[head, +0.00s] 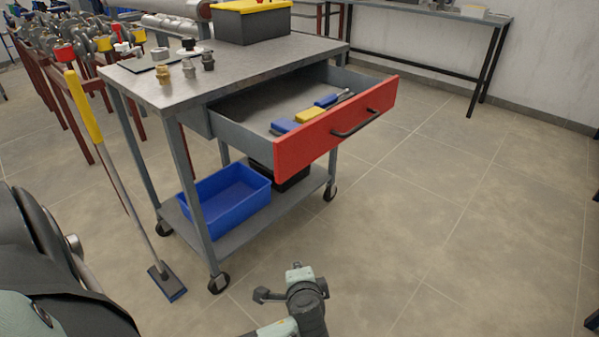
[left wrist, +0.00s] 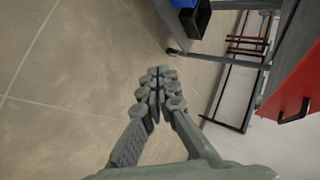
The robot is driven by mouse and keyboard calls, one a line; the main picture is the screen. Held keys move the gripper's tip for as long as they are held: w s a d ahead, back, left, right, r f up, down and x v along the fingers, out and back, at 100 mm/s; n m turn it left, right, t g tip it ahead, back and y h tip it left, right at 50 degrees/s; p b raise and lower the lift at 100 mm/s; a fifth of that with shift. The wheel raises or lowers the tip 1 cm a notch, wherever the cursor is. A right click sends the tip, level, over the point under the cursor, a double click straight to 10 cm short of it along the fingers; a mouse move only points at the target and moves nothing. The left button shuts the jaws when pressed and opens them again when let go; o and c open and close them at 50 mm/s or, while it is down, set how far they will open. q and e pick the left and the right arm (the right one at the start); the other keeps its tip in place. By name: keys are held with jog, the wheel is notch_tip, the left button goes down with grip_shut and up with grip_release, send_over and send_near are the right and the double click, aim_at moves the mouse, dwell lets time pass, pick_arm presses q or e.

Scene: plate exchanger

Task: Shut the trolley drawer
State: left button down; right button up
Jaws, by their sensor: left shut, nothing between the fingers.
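The trolley (head: 215,75) is a grey metal table on wheels. Its drawer (head: 240,110) is pulled far out, with a red front (head: 340,125) and a black bar handle (head: 357,124). Blue and yellow items (head: 308,115) lie inside. My left gripper (head: 262,295) is low in front of the trolley, below the drawer front and apart from it. In the left wrist view its fingers (left wrist: 160,75) are together and empty; the red front (left wrist: 297,85) and handle (left wrist: 295,112) show at the right edge. My right gripper is not in view.
A blue bin (head: 230,198) and a black bin stand on the trolley's lower shelf. A yellow-handled brush (head: 120,165) leans at the trolley's left. Fittings (head: 190,65) and a black box (head: 250,22) sit on top. The floor (head: 450,200) right of the drawer is clear.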

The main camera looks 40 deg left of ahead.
aim_at(295, 157)
pick_arm(q)
notch_tip(295, 157, up, 19)
jog(key=w+d+m+t+y, duration=0.2)
jog(key=w+t+y, duration=0.15)
jog(key=t, duration=0.25)
jog(key=shift+y, duration=0.55)
jog(key=x, duration=0.3)
jog(key=s+a+p+x, duration=0.1)
jog(key=x, duration=0.3)
jog(key=a+x, duration=0.1)
jog(key=x, duration=0.3)
jog(key=shift+s+a+p, duration=0.2)
jog(key=shift+s+p, duration=0.1)
jog(key=shift+p, duration=0.1)
jog(key=shift+a, duration=0.5)
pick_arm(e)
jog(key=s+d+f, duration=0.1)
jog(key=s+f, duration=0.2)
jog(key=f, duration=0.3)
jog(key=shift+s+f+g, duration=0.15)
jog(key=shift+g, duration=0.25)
